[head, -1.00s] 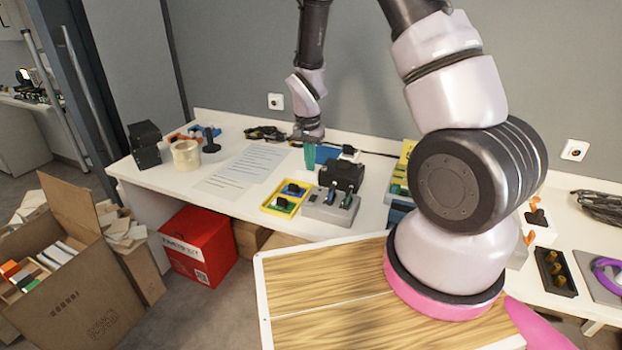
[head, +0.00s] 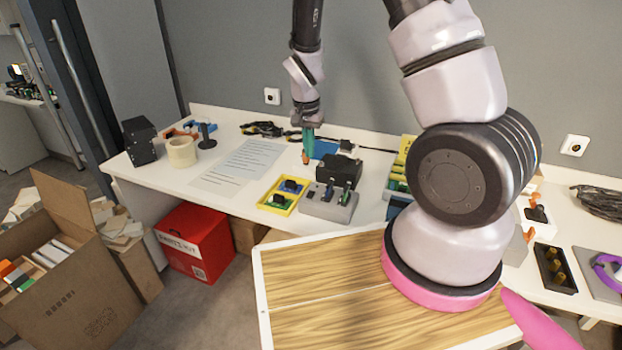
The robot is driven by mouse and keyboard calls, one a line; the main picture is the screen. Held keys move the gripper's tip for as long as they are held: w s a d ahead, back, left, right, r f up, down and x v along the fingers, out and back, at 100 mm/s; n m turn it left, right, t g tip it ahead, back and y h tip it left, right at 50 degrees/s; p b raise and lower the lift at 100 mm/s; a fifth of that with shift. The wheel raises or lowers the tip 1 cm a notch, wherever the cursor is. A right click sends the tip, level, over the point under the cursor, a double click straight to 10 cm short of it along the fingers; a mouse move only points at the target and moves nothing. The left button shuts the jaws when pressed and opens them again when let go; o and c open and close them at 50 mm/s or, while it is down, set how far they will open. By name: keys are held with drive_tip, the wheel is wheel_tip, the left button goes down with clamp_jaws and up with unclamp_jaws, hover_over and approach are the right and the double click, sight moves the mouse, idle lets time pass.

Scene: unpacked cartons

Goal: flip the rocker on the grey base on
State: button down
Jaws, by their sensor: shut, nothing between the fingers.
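The grey base (head: 316,207) sits near the front edge of the white table, in front of a black box. Small dark rockers with blue and green parts (head: 345,196) stand on it; their exact tilt is too small to tell. My gripper (head: 306,158) points down with teal fingers and an orange-brown spot at the tip. It is shut and empty. It appears behind and slightly left of the grey base, apart from the rockers. The fine gap at its tip is too small to see.
A yellow tray (head: 267,206) with blue and green parts adjoins the grey base on the left. The black box (head: 338,170) stands behind the base. A blue item (head: 325,149) and cables lie farther back. A paper sheet (head: 238,165) covers clear table to the left.

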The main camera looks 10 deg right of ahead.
sight(312, 192)
drive_tip(key=f, duration=0.4)
drive_tip(key=w+f, duration=0.1)
drive_tip(key=f, duration=0.4)
drive_tip(key=d+f, duration=0.1)
drive_tip(key=f, duration=0.4)
drive_tip(key=shift+w, duration=0.25)
drive_tip(key=shift+f, duration=0.1)
drive_tip(key=shift+s, duration=0.15)
drive_tip(key=shift+s+a, duration=0.45)
drive_tip(key=shift+s, duration=0.05)
drive_tip(key=shift+r, duration=0.25)
drive_tip(key=shift+w+r, duration=0.15)
drive_tip(key=shift+r, duration=0.2)
wheel_tip(312, 192, up, 13)
drive_tip(key=w+d, duration=0.1)
